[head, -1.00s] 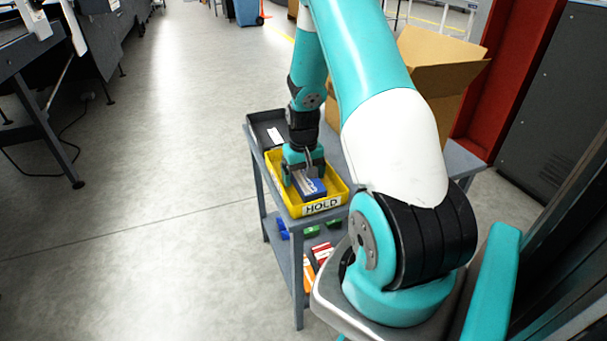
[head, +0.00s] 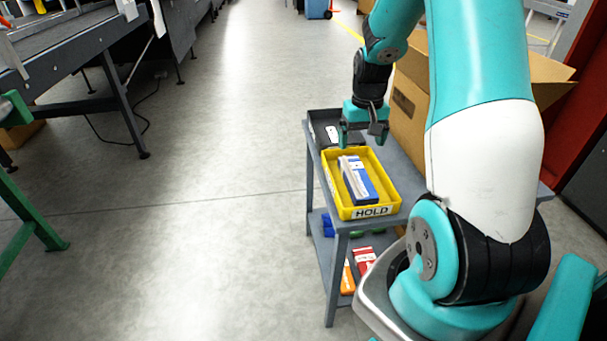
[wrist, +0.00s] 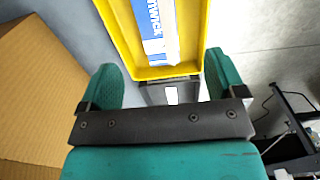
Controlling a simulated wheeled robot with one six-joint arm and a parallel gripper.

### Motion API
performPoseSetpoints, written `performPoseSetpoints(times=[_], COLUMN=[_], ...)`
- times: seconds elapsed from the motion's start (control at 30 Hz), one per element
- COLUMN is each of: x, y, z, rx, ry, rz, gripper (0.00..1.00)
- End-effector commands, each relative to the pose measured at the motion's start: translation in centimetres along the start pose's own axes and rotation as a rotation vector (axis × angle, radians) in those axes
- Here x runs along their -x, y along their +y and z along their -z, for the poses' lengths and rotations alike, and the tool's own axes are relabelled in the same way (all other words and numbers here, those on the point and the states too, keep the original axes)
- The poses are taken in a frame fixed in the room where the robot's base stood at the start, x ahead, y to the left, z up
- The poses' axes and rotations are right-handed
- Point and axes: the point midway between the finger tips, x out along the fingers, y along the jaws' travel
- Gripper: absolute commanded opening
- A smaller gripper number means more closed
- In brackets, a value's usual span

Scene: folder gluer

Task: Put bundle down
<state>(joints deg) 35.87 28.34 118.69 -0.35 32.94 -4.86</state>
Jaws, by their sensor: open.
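A blue and white bundle (head: 357,180) lies in the yellow HOLD tray (head: 335,203) on top of a grey cart. In the wrist view the bundle (wrist: 157,28) shows in part inside the yellow tray (wrist: 168,72), cut off by the top edge. My gripper (head: 361,142) is above the tray's far end, apart from the bundle. Its two teal fingers (wrist: 166,88) are spread with nothing between them.
A black tray (head: 322,118) sits behind the yellow tray on the cart (head: 340,228). A large cardboard box (head: 408,110) stands close on the right. Several coloured packs lie on the lower shelf. The floor (head: 200,220) to the left is clear.

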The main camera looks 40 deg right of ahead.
Motion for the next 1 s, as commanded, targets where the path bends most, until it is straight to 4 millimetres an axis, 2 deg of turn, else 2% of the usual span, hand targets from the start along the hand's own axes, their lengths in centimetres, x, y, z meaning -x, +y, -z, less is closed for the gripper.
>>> performPoseSetpoints(times=[0.07,0.17,0.2,0.27,0.3,0.37,0.4,0.5,0.6,0.63,0.73,1.0], x=[1.4,4.3,5.8,7.9,9.1,10.8,11.7,13.3,14.0,14.2,14.3,14.4], y=[-2.8,-9.0,-12.0,-16.2,-18.7,-21.6,-23.0,-24.7,-24.9,-24.8,-24.6,-24.6], z=[-0.6,-3.0,-4.8,-8.4,-11.3,-15.8,-18.9,-25.7,-30.1,-31.0,-32.5,-32.6], rx=[0.064,0.219,0.302,0.437,0.531,0.67,0.758,0.948,1.074,1.097,1.141,1.144], ry=[0.014,0.038,0.046,0.054,0.055,0.054,0.05,0.036,0.022,0.019,0.011,0.01], rz=[0.02,0.073,0.102,0.149,0.182,0.229,0.259,0.32,0.36,0.366,0.38,0.381], gripper=[0.89,0.89,0.89,0.89,0.89,0.89,0.89,0.89,0.89,0.89,0.89,0.89])
